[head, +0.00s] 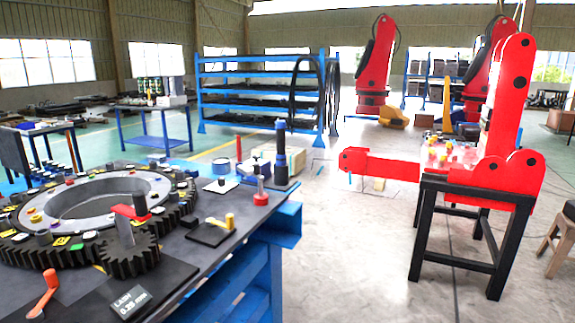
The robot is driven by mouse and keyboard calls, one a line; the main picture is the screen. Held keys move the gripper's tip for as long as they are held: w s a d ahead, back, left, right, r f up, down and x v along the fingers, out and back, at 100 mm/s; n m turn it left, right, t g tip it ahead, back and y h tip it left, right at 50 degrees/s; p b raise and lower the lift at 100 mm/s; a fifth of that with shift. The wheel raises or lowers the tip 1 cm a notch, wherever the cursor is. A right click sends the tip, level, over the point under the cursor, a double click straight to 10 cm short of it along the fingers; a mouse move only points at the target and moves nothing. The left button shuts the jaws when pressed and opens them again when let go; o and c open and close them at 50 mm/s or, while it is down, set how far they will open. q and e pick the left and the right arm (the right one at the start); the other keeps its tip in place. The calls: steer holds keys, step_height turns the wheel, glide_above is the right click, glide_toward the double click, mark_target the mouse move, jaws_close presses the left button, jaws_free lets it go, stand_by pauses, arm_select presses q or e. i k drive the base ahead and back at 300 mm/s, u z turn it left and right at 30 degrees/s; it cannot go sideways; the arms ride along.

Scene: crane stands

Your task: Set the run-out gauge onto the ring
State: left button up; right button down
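A large dark toothed ring (75,247) with a lighter grey inner ring (140,188) lies flat on the dark workbench at left, with many small coloured pieces on it. A small dark gear (130,258) stands against its near edge, with a red-topped bar (132,208) above it. I cannot tell surely which item is the run-out gauge. A small upright piece with a red foot and red top (261,190) stands on the bench right of the ring, apart from it. A small post on a pale plate (222,184) stands nearby. Neither of my grippers is in view.
A red arm on a black stand (471,259) is at right. Blue shelving (262,95) stands behind. Open floor (350,260) lies between.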

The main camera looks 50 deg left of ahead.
mark_target(248, 170)
steer(key=u, duration=0.8)
steer(key=i, duration=1)
steer(key=u, duration=1.05)
